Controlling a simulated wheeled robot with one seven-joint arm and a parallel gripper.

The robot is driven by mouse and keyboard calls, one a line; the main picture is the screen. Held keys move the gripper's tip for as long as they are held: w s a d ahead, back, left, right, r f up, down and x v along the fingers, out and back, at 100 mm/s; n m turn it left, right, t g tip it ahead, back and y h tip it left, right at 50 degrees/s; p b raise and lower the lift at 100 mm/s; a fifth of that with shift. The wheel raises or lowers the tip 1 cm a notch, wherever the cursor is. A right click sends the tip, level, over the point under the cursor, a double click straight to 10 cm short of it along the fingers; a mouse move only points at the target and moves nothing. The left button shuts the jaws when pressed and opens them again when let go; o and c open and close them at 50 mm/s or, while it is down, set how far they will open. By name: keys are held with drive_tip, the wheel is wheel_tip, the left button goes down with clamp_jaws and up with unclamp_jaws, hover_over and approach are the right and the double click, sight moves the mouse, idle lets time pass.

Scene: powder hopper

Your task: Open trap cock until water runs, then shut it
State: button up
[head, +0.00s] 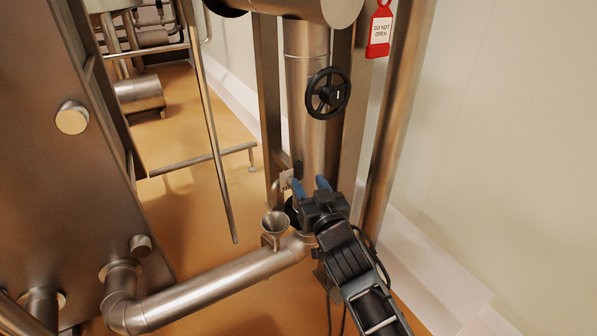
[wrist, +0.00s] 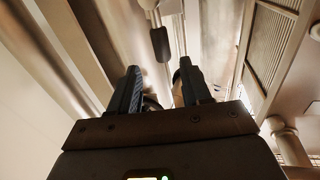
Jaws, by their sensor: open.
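My gripper (head: 311,184) is at the foot of the vertical steel pipe (head: 306,70), its two blue fingers apart. It also shows in the wrist view (wrist: 160,85), open, with a dark curved part and a pale metal part partly hidden between and behind the fingers. I cannot tell whether a finger touches them. A steel funnel (head: 275,227) stands left of my gripper on the slanting drain pipe (head: 210,290). A small pale tag or plate (head: 286,180) is just above the funnel. The trap cock is not clearly visible; my gripper covers much of that spot. I see no running water.
A black handwheel (head: 328,93) is on the pipe above my gripper. A red "DO NOT OPEN" tag (head: 379,30) hangs at the upper right. A steel frame post (head: 393,110) stands close to the right. A large steel tank (head: 60,170) fills the left.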

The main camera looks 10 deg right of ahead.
sight(300, 171)
drive_tip(key=shift+w+a+f, duration=0.1)
drive_tip(key=shift+w+a, duration=0.1)
drive_tip(key=shift+w, duration=0.25)
drive_tip(key=shift+w+a+b, duration=0.15)
drive_tip(key=shift+w+b, duration=0.35)
drive_tip(key=shift+w, duration=1.2)
drive_tip(key=shift+w+a+b, duration=0.15)
drive_tip(key=shift+w+b, duration=0.35)
drive_tip(key=shift+w, duration=1.2)
drive_tip(key=shift+c, duration=0.4)
clamp_jaws()
